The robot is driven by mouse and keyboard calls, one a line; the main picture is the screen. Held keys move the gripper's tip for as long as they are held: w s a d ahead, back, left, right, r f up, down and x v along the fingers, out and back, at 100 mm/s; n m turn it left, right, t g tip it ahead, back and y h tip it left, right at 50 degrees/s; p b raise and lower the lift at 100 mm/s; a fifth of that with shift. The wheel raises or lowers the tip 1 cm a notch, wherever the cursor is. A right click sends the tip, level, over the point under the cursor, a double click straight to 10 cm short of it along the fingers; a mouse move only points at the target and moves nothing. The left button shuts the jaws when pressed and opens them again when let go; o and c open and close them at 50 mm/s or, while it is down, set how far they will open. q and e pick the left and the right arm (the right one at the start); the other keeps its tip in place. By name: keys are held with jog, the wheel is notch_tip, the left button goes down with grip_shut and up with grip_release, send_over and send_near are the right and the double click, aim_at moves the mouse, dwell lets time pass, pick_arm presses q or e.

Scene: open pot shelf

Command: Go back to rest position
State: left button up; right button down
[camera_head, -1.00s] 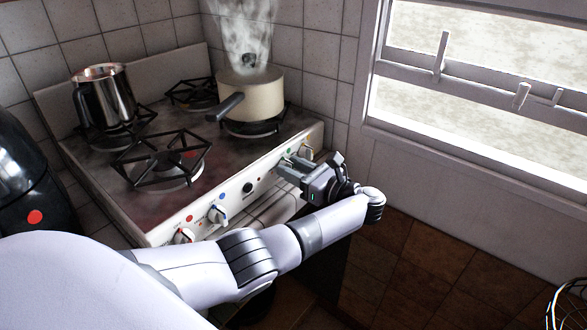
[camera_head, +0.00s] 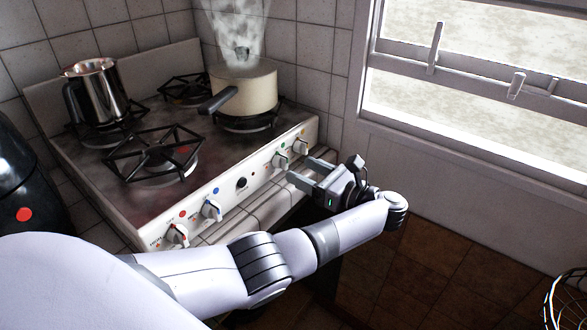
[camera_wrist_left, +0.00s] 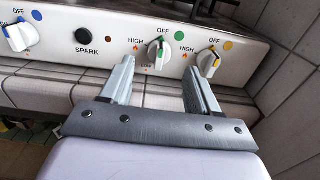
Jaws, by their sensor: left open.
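My left gripper (camera_head: 303,172) is open and empty, in front of the right end of the stove's control panel (camera_head: 228,194). In the left wrist view its two fingers (camera_wrist_left: 160,85) point at the panel, apart from each other with nothing between them. The green-marked knob (camera_wrist_left: 158,52) shows just beyond the gap, and the yellow-marked knob (camera_wrist_left: 208,62) is beyond the right finger. In the head view the fingers look clear of the knobs. My right gripper is not in view.
A metal jug (camera_head: 97,92) stands on the back left burner. A tiled ledge (camera_head: 262,208) runs below the panel. A window (camera_head: 480,80) is at the right, and a dark appliance (camera_head: 22,175) is at the left.

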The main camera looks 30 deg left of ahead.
pick_arm(q)
jog(key=shift+d, duration=0.95)
jog(key=s+d+f+n+t+h, duration=0.1)
jog(key=s+f+t+h, duration=0.3)
jog(key=f, duration=0.8)
jog(key=s+d+f+n+g+h, duration=0.1)
jog(key=s+d+f+h, duration=0.3)
jog(key=f, duration=0.7)
jog(key=s+d+f+n+t+h, duration=0.1)
jog(key=s+d+f+n+h, duration=0.1)
jog(key=s+f+n+h, duration=0.4)
jog(key=s+r+n+t+h, duration=0.5)
jog(key=s+n, duration=0.4)
jog(key=s, duration=0.2)
jog(key=shift+s+d+r+h, duration=0.2)
jog(key=shift+s+r+h, duration=0.2)
jog(key=shift+r+h, duration=0.3)
